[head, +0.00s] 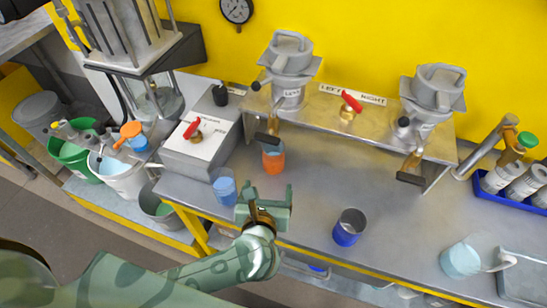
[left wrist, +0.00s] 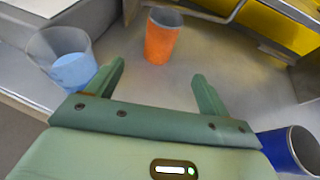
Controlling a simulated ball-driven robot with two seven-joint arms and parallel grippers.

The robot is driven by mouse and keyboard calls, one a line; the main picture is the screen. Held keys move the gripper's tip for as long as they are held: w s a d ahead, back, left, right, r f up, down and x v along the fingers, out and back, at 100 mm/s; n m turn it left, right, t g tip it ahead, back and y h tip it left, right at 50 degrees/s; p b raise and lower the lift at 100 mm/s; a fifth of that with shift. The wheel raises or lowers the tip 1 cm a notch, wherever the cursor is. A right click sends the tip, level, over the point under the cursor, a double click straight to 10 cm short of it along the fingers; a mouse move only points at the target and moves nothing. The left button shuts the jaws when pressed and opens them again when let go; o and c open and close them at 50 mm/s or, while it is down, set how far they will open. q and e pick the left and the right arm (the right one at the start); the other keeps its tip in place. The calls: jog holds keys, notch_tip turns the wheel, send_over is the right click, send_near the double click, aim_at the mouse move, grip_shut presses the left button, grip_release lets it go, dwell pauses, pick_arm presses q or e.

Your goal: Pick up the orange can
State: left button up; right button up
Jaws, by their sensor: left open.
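The orange can (head: 273,160) stands upright on the metal bench, below the left grey agitator (head: 288,70). In the left wrist view the orange can (left wrist: 162,36) stands beyond my fingertips, roughly between their directions and apart from them. My left gripper (head: 264,193) is open and empty over the front part of the bench. Its two green fingers show in the left wrist view (left wrist: 156,72). My right gripper does not show in either view.
A light blue cup (head: 224,188) stands left of my left gripper, close to the left finger in the wrist view. A dark blue can (head: 348,228) stands to the right. The bench between the cans is clear.

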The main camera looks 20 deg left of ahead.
aim_at(272, 165)
pick_arm(q)
jog(key=b+x, duration=0.2)
jog(key=x, duration=0.7)
jog(key=shift+w+a, duration=0.1)
jog(key=shift+w, duration=0.15)
jog(key=b+x, duration=0.1)
jog(key=x, duration=0.4)
jog(key=shift+f, duration=0.25)
jog(key=shift+r, duration=0.1)
jog(key=c, duration=1.2)
